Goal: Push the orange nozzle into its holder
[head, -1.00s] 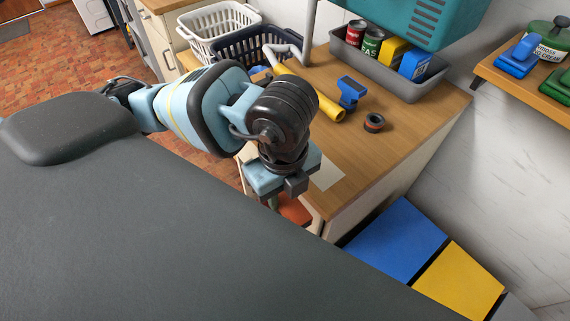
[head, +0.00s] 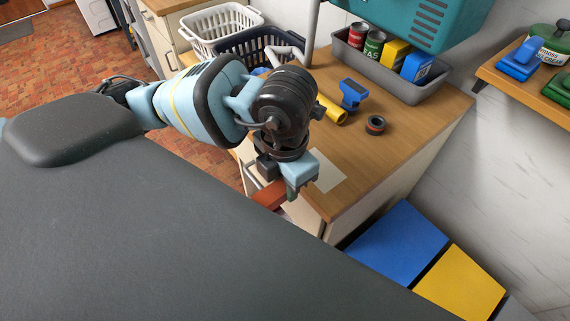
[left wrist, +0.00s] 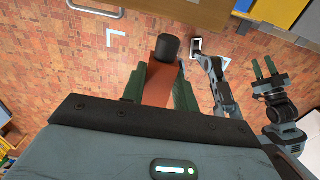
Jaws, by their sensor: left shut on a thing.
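The orange nozzle (left wrist: 158,88) sits between the two green fingers of my left gripper (left wrist: 168,82) in the left wrist view. Its dark round end points away from the palm. My left gripper (head: 285,190) is shut on it. In the head view it is beside the near left edge of the wooden counter, and the orange nozzle (head: 268,195) shows partly below it. My right gripper (left wrist: 266,69) shows small at the right of the left wrist view, its two fingers apart and empty. I cannot pick out the holder.
The wooden counter (head: 375,155) bears a yellow tube (head: 331,112), a blue tool (head: 352,94), a dark ring (head: 375,124) and a grey bin (head: 432,92). A white sheet (head: 328,176) lies near its edge. Blue (head: 397,238) and yellow (head: 460,283) panels stand nearer.

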